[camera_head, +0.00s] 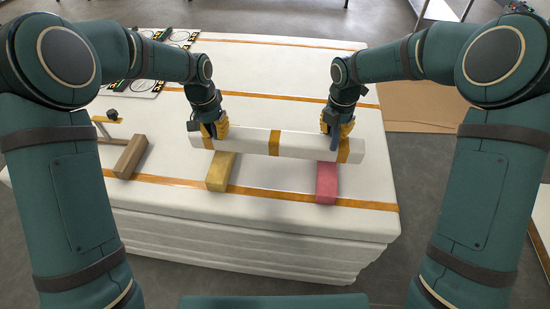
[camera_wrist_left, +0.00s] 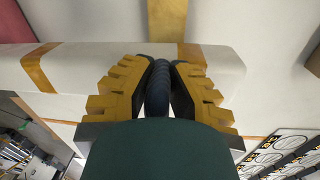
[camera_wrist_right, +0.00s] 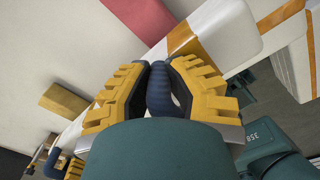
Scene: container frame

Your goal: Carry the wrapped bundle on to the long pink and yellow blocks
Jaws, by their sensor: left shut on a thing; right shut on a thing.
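The wrapped bundle (camera_head: 250,141) is a long white bar with orange bands, lying crosswise in the head view. My left gripper (camera_head: 214,131) is shut on its left part and my right gripper (camera_head: 337,130) on its right part. A dark blue ribbed piece shows between the fingers in the left wrist view (camera_wrist_left: 158,88) and right wrist view (camera_wrist_right: 160,88). The long yellow block (camera_head: 220,172) and long pink block (camera_head: 327,183) lie on the table, their near ends showing in front of the bundle. Their far ends are hidden. I cannot tell whether the bundle touches them.
A brown wooden block (camera_head: 131,157) lies left of the yellow block, near a small wooden piece with a dark knob (camera_head: 111,115). Black-and-white panels (camera_head: 150,62) lie at the back left. The white layered table (camera_head: 270,225) has orange straps and clear room in front.

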